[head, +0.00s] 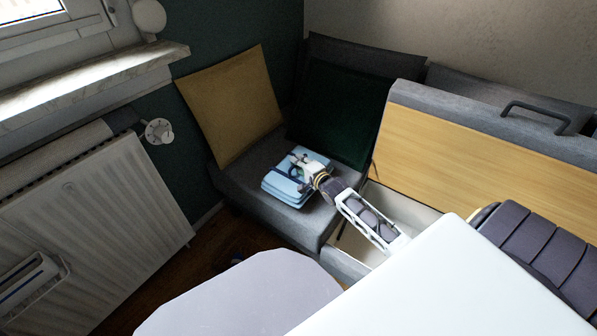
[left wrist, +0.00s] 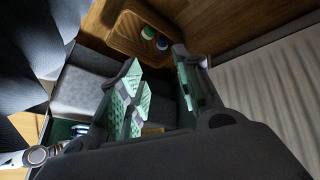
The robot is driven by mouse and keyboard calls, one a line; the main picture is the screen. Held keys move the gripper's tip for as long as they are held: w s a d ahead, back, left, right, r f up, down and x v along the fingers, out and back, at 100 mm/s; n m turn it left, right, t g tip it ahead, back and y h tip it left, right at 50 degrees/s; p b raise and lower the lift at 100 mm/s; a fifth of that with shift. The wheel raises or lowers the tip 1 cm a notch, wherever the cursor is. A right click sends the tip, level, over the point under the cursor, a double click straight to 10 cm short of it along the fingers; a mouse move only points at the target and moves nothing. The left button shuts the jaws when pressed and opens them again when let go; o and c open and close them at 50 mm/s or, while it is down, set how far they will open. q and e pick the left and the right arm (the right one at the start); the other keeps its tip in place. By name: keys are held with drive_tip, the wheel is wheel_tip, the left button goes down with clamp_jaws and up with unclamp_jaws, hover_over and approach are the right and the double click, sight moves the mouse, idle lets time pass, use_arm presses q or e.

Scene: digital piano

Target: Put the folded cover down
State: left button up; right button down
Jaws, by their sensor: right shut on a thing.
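The folded cover (head: 284,189) is a light-blue, layered stack on the grey bench seat (head: 262,160), in front of the cushions. My right gripper (head: 299,163) is shut on the cover at its upper side, with the arm reaching in from the lower right. The cover looks flat and appears to rest on the seat; its contact with the seat is partly hidden. My left gripper (left wrist: 158,75) shows only in the left wrist view. Its green-padded fingers are apart with nothing visible held between them.
A yellow cushion (head: 231,103) and a dark green cushion (head: 338,112) lean behind the seat. Beside the cover, a storage compartment stands open under a raised wooden lid (head: 455,140). A radiator (head: 95,220) is at left. A brown tray (left wrist: 122,32) holds small containers.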

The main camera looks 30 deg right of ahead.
use_arm(q)
drive_tip(key=shift+f, duration=0.1)
idle(0.3)
use_arm(e)
drive_tip(key=shift+f+b, duration=0.3)
drive_tip(key=shift+f, duration=0.25)
drive_tip(key=shift+f+b, duration=0.4)
drive_tip(key=shift+f, duration=0.9)
use_arm(q)
drive_tip(key=f, duration=0.2)
drive_tip(key=f+t, duration=0.1)
drive_tip(key=shift+d+f+h, duration=0.2)
drive_tip(key=shift+d+h, duration=0.1)
use_arm(e)
drive_tip(key=shift+f, duration=0.1)
drive_tip(key=c, duration=1.5)
unclamp_jaws()
